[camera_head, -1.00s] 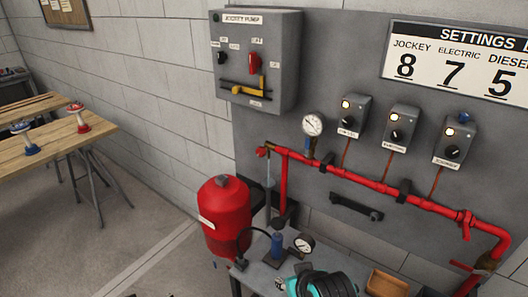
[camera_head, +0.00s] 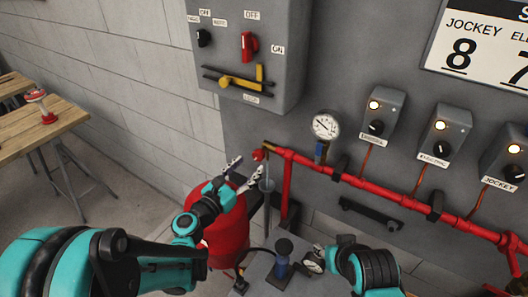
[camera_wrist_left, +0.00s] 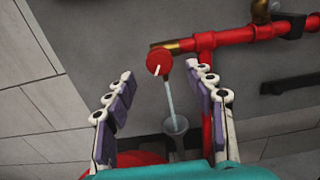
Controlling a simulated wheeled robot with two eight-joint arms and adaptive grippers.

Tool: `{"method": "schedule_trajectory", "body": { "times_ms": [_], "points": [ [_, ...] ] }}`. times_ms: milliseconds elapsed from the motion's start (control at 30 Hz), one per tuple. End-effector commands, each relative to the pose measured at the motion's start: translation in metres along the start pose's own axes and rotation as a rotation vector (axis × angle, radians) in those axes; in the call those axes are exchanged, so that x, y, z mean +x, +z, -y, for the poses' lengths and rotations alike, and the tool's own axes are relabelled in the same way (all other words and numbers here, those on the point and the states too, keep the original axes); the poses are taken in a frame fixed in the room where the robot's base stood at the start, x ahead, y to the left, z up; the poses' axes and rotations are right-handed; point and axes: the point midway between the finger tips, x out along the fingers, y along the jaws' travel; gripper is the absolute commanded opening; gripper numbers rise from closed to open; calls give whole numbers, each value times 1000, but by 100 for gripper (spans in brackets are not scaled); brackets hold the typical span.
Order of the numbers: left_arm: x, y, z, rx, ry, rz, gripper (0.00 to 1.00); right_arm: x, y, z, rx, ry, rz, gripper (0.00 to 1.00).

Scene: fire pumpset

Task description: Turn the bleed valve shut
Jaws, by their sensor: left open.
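The bleed valve is a small red round knob (camera_head: 257,155) at the left end of the red pipe, also seen in the left wrist view (camera_wrist_left: 159,61) with a white mark on its face. A thin pale stream (camera_wrist_left: 169,98) runs down from it into a grey funnel (camera_wrist_left: 175,125). My left gripper (camera_head: 250,173) is open and empty, just left of and below the knob in the head view. In the left wrist view its fingers (camera_wrist_left: 160,72) point toward the knob, which shows between and slightly beyond the tips. I see no contact.
The red pipe (camera_head: 385,198) runs along the grey panel with a pressure gauge (camera_head: 325,126) above it. A red tank (camera_head: 226,235) stands below my left gripper.

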Motion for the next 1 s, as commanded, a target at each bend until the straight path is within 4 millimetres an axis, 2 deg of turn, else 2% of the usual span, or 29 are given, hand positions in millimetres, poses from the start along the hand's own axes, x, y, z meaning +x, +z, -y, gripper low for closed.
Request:
{"method": "schedule_trajectory", "body": {
  "times_ms": [200, 400, 733, 767, 933, 1000],
  "points": [
    [38, -1, 1, 4, -3, -1, 55, 6, 4, 0, 0, 0, 0, 40],
    [60, -1, 1, 6, -2, -1, 55, 8, 6, 0, 0, 0, 0, 40],
    [65, 0, 0, 6, -1, -2, 55, 8, 6, 0, 0, 0, 0, 40],
    [65, 0, 0, 7, -1, -2, 49, 8, 6, 0, 0, 0, 0, 40],
    [65, 0, 0, 7, -1, -2, 5, 8, 6, 0, 0, 0, 0, 40],
    [65, 0, 0, 7, -1, -2, 4, 8, 6, 0, 0, 0, 0, 40]
  ]
}}
